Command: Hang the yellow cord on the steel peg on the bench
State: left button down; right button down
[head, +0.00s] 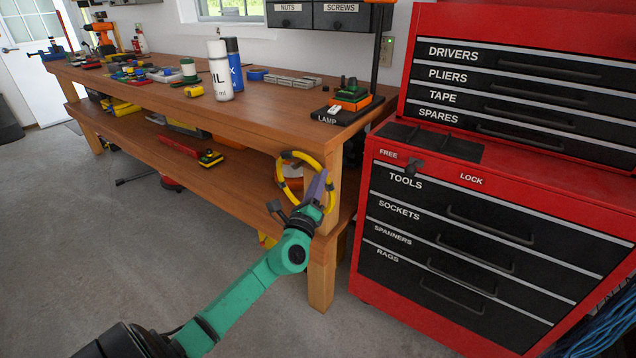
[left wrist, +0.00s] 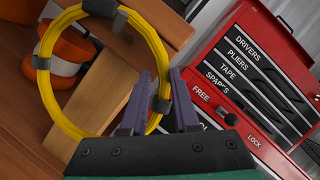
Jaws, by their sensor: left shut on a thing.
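The yellow cord (head: 281,178) is a round coil bound with dark bands, upright in front of the right end of the workbench (head: 290,125). My left gripper (head: 319,184) is shut on the right side of the coil, near the front right bench leg. The left wrist view shows the yellow cord (left wrist: 45,100) as a large ring, with the purple-grey fingers of my left gripper (left wrist: 163,85) at its lower right, around a dark band. My right gripper is not in view.
A red tool chest (head: 520,190) stands close to the right of the bench. The lamp base (head: 347,108), spray cans (head: 220,75) and several tools are on the bench top. The lower shelf (head: 190,148) holds a few items.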

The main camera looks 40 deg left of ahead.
pick_arm(q)
jog(key=shift+f, duration=0.25)
jog(key=c, duration=0.6)
grip_release()
jog(key=shift+r, duration=0.1)
jog(key=b+v, duration=0.2)
jog(key=v, duration=1.2)
jog(key=shift+s+d, duration=0.2)
jog(key=shift+s, duration=0.05)
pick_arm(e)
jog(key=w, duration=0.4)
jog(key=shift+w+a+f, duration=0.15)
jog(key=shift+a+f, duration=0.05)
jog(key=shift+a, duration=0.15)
